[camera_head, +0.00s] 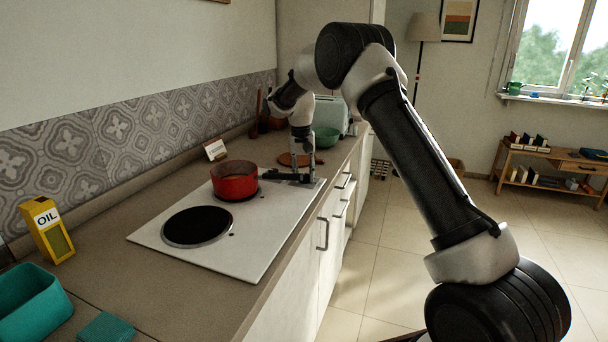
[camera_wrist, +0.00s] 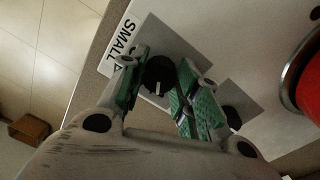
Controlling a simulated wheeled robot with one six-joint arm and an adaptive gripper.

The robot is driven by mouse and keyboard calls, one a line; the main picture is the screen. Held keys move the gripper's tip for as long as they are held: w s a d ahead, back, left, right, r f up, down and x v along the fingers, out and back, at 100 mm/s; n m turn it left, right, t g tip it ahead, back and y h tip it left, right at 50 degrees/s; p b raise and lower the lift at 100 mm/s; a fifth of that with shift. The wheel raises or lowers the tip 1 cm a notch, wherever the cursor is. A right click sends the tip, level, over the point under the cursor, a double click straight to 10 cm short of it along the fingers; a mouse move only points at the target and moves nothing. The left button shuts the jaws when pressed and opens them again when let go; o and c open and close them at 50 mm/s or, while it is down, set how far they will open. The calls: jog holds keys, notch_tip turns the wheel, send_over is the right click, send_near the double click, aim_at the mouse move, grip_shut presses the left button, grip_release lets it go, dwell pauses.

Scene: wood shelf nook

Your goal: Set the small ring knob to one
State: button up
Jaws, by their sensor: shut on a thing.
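The small ring knob (camera_wrist: 160,78) is a round black knob on a grey square plate, with "SMALL" printed beside it on the white hob. A short white mark shows on the knob, pointing toward my palm in the wrist view. My gripper (camera_wrist: 163,66) has its green-padded fingers on either side of the knob and is shut on it. In the head view my gripper (camera_head: 300,176) is low at the far right corner of the hob (camera_head: 262,245); the knob cannot be made out there. Any number marks around the knob are not readable.
A second black knob (camera_wrist: 232,117) sits beside my right finger in the wrist view. A red pot (camera_head: 235,183) stands on the far ring, close left of my gripper. The near black ring (camera_head: 197,226) is bare. A small white card (camera_head: 215,149) stands behind the pot.

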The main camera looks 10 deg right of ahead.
dwell(0.4)
jog(key=o, duration=1)
jog(key=shift+r, duration=0.1)
jog(key=r, duration=1.2)
jog(key=shift+w+a, duration=0.1)
jog(key=shift+a, duration=0.25)
